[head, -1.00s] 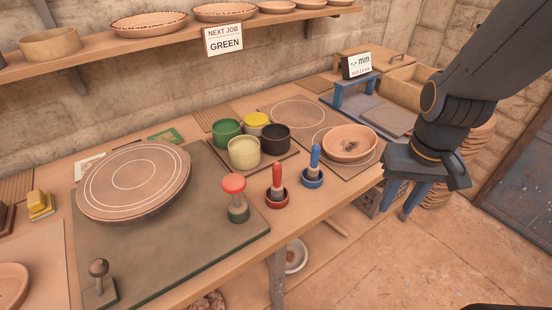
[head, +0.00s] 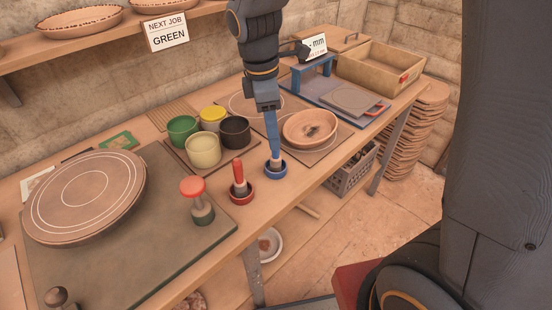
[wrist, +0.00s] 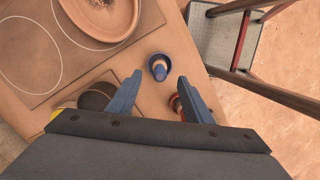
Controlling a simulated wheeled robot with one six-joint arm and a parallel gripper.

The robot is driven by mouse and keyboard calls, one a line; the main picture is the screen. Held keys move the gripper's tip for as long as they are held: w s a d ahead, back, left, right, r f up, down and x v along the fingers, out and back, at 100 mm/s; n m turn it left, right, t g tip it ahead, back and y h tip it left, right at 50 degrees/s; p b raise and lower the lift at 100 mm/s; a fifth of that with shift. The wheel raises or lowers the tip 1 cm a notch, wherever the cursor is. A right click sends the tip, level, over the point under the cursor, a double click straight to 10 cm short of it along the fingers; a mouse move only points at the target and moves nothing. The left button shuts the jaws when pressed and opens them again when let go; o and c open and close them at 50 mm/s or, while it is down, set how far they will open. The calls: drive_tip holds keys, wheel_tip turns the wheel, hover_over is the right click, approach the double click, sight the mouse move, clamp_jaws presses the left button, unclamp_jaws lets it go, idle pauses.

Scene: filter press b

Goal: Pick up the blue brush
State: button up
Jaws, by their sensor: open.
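The blue brush (head: 275,156) stands upright in a small blue-rimmed pot (head: 275,173) near the table's front edge. My gripper (head: 272,130) points down above it in the head view, and its blue fingers line up with the brush handle there. In the wrist view the fingers (wrist: 160,79) are open and empty. The blue brush (wrist: 160,70) shows from above between the two fingertips, slightly ahead of them. From these views I cannot tell the exact height of the fingertips over the handle.
The red brush (head: 239,180) stands in its pot close by on the left; my right finger partly hides it in the wrist view. A terracotta bowl (head: 310,128) is just right. Paint pots (head: 204,150) stand to the left. A red-topped stamp (head: 197,198) is further left.

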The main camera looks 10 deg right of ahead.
sight(278, 157)
drive_tip(key=shift+w+a+n, duration=0.15)
drive_tip(key=shift+a+n, duration=0.1)
drive_tip(key=shift+n, duration=0.05)
drive_tip(key=shift+f, duration=0.3)
drive_tip(key=shift+d+f+p, duration=0.3)
drive_tip(key=shift+f+p, duration=0.05)
drive_tip(key=shift+f, duration=0.8)
drive_tip(key=shift+d+f+p, duration=0.3)
drive_tip(key=shift+f+p, duration=0.05)
drive_tip(key=shift+f, duration=0.8)
drive_tip(key=shift+d+f+p, duration=0.3)
drive_tip(key=shift+f+p, duration=0.05)
drive_tip(key=shift+f, duration=0.8)
drive_tip(key=shift+c, duration=0.3)
drive_tip(key=c, duration=1.1)
